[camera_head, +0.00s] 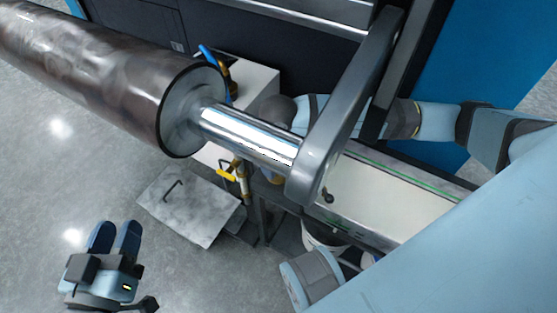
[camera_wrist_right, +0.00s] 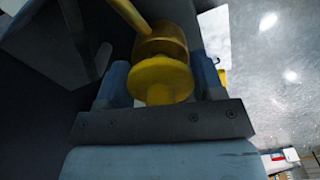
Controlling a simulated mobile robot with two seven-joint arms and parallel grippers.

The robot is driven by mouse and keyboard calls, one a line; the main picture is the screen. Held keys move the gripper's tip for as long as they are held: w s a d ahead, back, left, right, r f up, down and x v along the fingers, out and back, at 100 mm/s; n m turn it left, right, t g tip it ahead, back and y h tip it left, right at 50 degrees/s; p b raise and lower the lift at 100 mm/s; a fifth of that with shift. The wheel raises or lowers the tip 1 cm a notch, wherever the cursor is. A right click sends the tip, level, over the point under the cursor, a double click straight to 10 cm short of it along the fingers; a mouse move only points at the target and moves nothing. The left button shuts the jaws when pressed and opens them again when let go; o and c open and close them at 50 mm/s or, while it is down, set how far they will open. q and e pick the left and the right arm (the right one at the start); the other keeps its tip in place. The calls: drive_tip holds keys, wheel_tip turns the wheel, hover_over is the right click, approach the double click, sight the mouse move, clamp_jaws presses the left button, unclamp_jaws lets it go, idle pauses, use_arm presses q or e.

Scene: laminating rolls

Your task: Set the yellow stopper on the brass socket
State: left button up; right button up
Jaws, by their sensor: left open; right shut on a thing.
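In the right wrist view, the yellow stopper (camera_wrist_right: 160,88) sits between the two fingers of my right gripper (camera_wrist_right: 161,72), which is shut on it. Just beyond the stopper is the brass socket (camera_wrist_right: 162,44), with a brass pipe running to the upper left. The two look lined up and very close; I cannot tell whether they touch. In the head view, the shiny shaft and grey arm hide the right gripper and the stopper. My left gripper (camera_head: 114,240) is open and empty at the lower left, over the floor, far from the socket.
A large film roll (camera_head: 110,75) on a shiny shaft (camera_head: 250,136) and a grey machine arm (camera_head: 345,110) cross above the work area. A yellow-handled brass valve (camera_head: 227,172) hangs below the shaft. A grey plate (camera_head: 188,210) is below. The floor at left is clear.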

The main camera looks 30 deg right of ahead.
drive_tip(key=shift+f+b, duration=0.9)
drive_tip(key=shift+f, duration=0.2)
drive_tip(key=shift+r, duration=0.3)
drive_tip(key=shift+r+p, duration=0.3)
drive_tip(key=shift+r, duration=0.1)
drive_tip(key=shift+r, duration=0.15)
idle(0.5)
idle(0.8)
drive_tip(key=o, duration=0.6)
drive_tip(key=shift+o, duration=0.2)
drive_tip(key=shift+r+p, duration=0.9)
drive_tip(key=shift+r, duration=1.2)
drive_tip(key=shift+r+p, duration=1.55)
drive_tip(key=shift+r, duration=1.85)
